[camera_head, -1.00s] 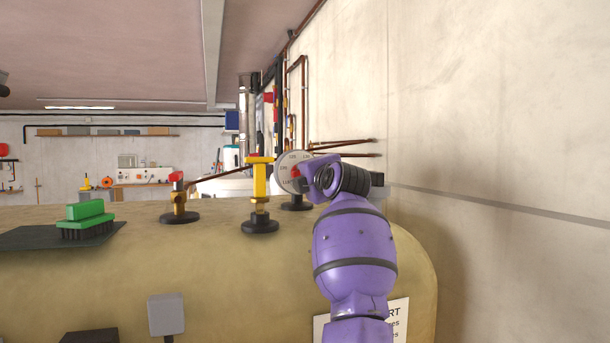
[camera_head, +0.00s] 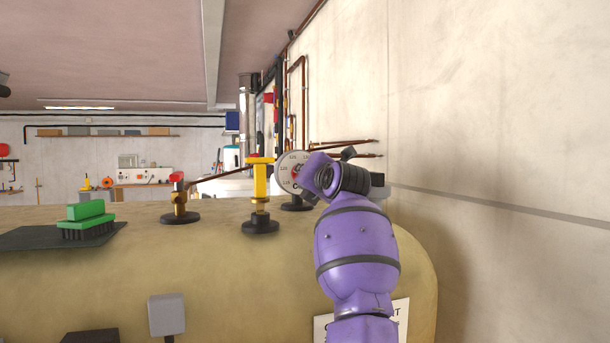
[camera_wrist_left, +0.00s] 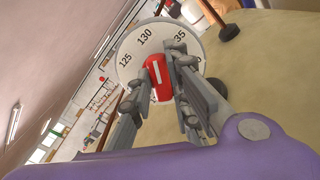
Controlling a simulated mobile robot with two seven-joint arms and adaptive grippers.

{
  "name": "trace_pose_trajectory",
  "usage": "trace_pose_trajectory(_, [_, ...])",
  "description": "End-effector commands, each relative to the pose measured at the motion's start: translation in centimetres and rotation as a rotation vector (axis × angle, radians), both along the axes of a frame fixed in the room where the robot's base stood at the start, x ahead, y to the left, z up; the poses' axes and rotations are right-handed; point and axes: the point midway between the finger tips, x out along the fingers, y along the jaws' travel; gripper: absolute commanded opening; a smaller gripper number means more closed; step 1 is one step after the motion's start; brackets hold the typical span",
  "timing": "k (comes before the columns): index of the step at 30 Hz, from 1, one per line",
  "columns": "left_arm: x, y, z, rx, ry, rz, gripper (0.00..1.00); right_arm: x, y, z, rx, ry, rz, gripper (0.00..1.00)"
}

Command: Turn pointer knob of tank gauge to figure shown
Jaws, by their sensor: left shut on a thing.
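The tank gauge is a round white dial (camera_head: 284,164) standing on top of the tank, partly behind my left gripper in the head view. In the left wrist view the dial (camera_wrist_left: 150,36) shows the figures 125, 130 and 135, partly covered. Its red pointer knob (camera_wrist_left: 158,82) with a white line is at the dial's centre. My left gripper (camera_wrist_left: 160,70) is shut on the knob, with a finger on either side. In the head view its fingers are mostly hidden by the purple wrist. A paper notice (camera_head: 402,318) on the tank front is mostly covered by my arm; no figure is readable.
A yellow fitting (camera_head: 260,190) stands close left of the gauge, and a red-capped brass valve (camera_head: 179,196) farther left. A green brush (camera_head: 86,217) lies on a dark mat (camera_head: 30,238). A pale wall (camera_head: 500,130) rises close on the right.

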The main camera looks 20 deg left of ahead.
Motion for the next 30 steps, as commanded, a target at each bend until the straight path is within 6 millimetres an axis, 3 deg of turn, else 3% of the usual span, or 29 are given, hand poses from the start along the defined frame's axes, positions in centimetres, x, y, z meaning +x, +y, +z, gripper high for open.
trace_pose_trajectory(30, [-0.02,0.14,-0.34,-0.802,-0.536,0.002,0.00,-0.75,-0.14,-0.75,-0.002,0.016,-0.001,0.85])
